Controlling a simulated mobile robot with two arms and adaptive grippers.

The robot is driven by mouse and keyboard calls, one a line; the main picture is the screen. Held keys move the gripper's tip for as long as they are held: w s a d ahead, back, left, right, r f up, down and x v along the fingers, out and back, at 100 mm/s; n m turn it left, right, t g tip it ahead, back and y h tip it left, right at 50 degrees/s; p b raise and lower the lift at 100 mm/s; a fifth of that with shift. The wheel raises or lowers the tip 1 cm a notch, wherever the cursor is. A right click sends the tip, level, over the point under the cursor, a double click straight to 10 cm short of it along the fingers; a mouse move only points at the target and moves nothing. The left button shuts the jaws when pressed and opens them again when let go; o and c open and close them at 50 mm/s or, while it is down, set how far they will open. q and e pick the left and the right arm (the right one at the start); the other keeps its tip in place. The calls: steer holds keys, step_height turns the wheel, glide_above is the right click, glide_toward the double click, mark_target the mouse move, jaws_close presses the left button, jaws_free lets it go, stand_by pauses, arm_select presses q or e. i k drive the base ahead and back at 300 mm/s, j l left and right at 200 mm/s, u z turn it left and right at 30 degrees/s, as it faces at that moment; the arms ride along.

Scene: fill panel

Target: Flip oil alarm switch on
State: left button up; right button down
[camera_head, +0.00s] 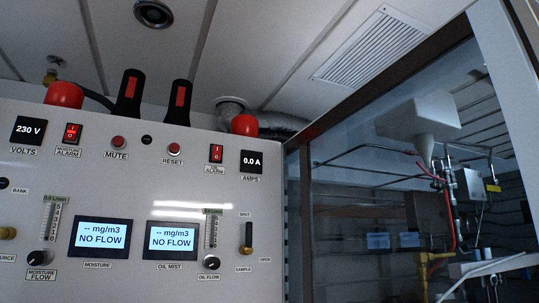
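The oil alarm switch (216,153) is a small red rocker on the upper right of the light grey panel (120,190). A label below it partly reads "ALARM"; its first word is blurred. The switch lies between the RESET button (173,148) and the AMPS display (252,164), which reads 0.0 A. I cannot tell for sure which way the rocker is set. The similar moisture alarm switch (72,133) at the upper left looks brighter red. Neither of my grippers shows in the head view, and nothing touches the oil alarm switch.
Red domes (64,95) (244,125) and two black upright parts with red stripes (128,97) (179,103) stand along the panel's top. Two screens (103,237) (171,239) read NO FLOW. A dark-framed glass pane (350,190) is at right. The space before the panel looks clear.

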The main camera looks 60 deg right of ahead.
mark_target(217, 150)
steer(key=z, duration=1.35)
steer(key=i+j, duration=0.05)
